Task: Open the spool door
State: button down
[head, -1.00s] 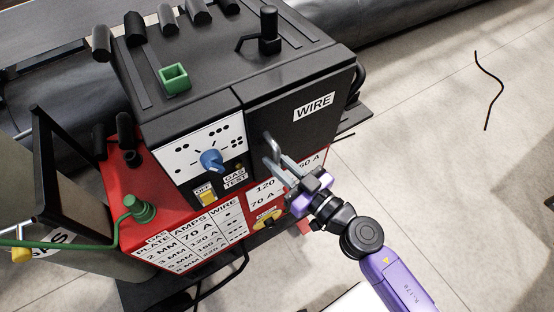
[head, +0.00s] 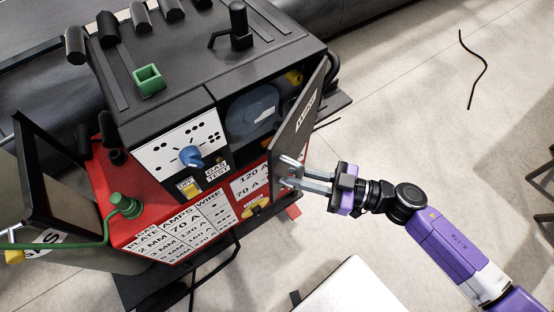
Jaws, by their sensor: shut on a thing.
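The spool door (head: 305,110), a dark panel with a white WIRE label, stands swung well out from the machine, hinged on its right side. My gripper (head: 303,178) is shut on the door's handle (head: 290,168) near the door's lower free edge. The fingers partly hide the handle. The opened compartment shows a grey-blue round spool (head: 254,110) and a yellow part (head: 294,77) at its upper right.
The machine's front has a blue knob (head: 190,156), a yellow switch (head: 190,188) and a red chart panel (head: 200,228). A green hose fitting (head: 125,204) is at left. A white surface (head: 350,290) lies at the bottom.

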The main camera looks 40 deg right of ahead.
jog(key=s+d+n+g+y+b, duration=0.3)
jog(key=s+d+g, duration=0.1)
jog(key=d, duration=0.5)
jog(key=s+d+n+g+y+b, duration=0.3)
jog(key=s+d+n+g+b, duration=0.1)
jog(key=d, duration=0.6)
jog(key=shift+s+g+y, duration=0.3)
jog(key=shift+s+g, duration=0.2)
jog(key=shift+s, duration=0.7)
jog(key=c, duration=1.4)
grip_release()
jog(key=shift+f, duration=0.1)
jog(key=shift+o, duration=0.2)
